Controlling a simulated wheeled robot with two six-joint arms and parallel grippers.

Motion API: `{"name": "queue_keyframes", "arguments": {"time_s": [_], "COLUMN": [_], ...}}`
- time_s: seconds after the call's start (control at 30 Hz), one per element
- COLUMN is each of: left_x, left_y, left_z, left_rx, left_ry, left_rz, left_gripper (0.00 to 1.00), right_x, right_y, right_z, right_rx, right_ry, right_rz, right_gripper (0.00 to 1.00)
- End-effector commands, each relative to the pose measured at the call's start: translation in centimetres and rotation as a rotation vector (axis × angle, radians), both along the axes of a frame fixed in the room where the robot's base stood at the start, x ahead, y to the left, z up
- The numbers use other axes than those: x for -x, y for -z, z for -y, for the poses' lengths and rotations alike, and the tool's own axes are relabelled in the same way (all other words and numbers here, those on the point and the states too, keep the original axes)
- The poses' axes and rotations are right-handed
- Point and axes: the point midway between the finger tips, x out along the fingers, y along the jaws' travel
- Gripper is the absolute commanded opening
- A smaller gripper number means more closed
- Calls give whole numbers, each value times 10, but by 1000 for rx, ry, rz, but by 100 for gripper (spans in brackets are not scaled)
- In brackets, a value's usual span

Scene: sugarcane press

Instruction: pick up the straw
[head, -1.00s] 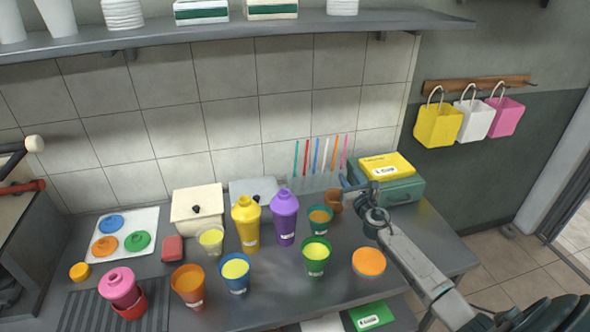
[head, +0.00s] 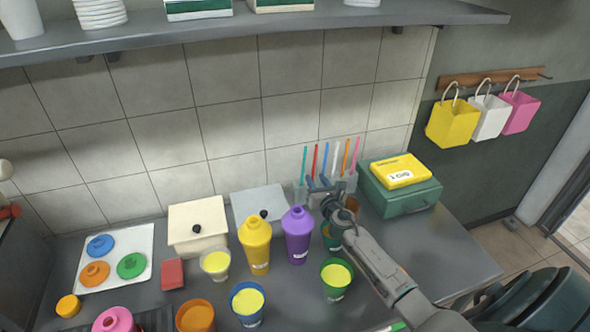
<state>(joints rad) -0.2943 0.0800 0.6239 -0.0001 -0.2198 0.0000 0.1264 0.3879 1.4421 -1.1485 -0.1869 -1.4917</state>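Several straws stand upright in a row in a pale clear holder (head: 300,192) at the back of the counter. They include a teal straw (head: 304,160), a red straw (head: 314,158), a blue straw (head: 324,157), a white straw (head: 335,156), an orange straw (head: 345,155) and a pink straw (head: 355,153). My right gripper (head: 325,184) is in front of the holder, by the straws' lower parts. Its fingers look spread, with no straw clearly between them. It hides part of the holder. My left gripper is out of view.
A purple shaker (head: 298,237) and a yellow shaker (head: 256,245) stand left of my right arm. A green cup (head: 336,279) is close beside it. A yellow box (head: 401,172) lies on a green box (head: 401,196) at the right. The counter's right end is clear.

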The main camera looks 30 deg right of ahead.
Motion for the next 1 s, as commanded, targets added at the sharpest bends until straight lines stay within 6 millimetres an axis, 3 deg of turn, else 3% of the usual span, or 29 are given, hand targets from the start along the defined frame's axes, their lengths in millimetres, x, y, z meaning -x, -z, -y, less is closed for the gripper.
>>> {"name": "queue_keyframes", "arguments": {"time_s": [0.2, 0.4, 0.53, 0.83, 1.0], "left_x": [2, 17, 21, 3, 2], "left_y": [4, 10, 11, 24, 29], "left_z": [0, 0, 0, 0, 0], "left_rx": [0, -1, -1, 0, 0], "left_ry": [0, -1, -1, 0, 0], "left_rz": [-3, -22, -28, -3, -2], "left_gripper": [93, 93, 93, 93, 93], "right_x": [-22, -48, -55, -90, -104], "right_y": [1, 1, 1, 4, 2], "right_z": [6, 11, 13, 17, 21], "right_rx": [0, 0, 0, -1, -1], "right_ry": [2, 1, 1, 1, 0], "right_rz": [1, 1, 0, 1, 1], "right_gripper": [33, 33, 33, 33, 33]}}
